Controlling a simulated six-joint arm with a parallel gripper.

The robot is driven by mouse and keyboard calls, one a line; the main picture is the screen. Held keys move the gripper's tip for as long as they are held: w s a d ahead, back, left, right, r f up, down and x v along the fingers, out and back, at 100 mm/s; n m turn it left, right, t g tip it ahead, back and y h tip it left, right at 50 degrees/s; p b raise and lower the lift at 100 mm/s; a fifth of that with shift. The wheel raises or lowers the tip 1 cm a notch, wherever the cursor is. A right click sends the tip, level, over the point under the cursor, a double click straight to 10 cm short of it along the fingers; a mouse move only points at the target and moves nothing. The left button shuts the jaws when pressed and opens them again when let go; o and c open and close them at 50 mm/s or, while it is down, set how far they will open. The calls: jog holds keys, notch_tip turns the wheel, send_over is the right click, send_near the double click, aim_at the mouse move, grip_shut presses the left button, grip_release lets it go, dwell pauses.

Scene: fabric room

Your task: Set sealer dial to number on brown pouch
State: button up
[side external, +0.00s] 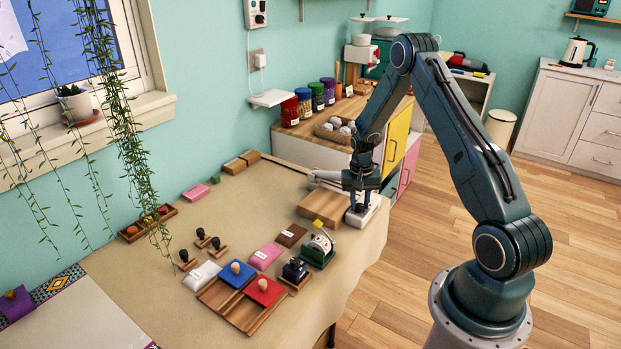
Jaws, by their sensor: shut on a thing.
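The sealer (364,215) is a low white device at the right end of the cloth-covered table, partly hidden by my gripper. My gripper (360,207) points straight down over it with its fingers shut. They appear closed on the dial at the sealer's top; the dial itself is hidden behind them. The brown pouch (289,236) lies flat on the cloth, left of and nearer than the sealer. It has a small white label, and the number on it is too small to read.
A green device (318,250), a black stamp (295,270), a pink pouch (265,257) and a white pouch (202,275) lie nearby. Blue and red pads (264,292) sit on a wooden tray.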

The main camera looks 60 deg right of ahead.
aim_at(357, 205)
dwell(0.3)
jog(key=o, duration=1)
jog(key=shift+r, duration=0.1)
jog(key=r, duration=1.3)
jog(key=shift+w+a+r, duration=0.15)
jog(key=shift+w+r, duration=0.1)
jog(key=shift+r, duration=0.1)
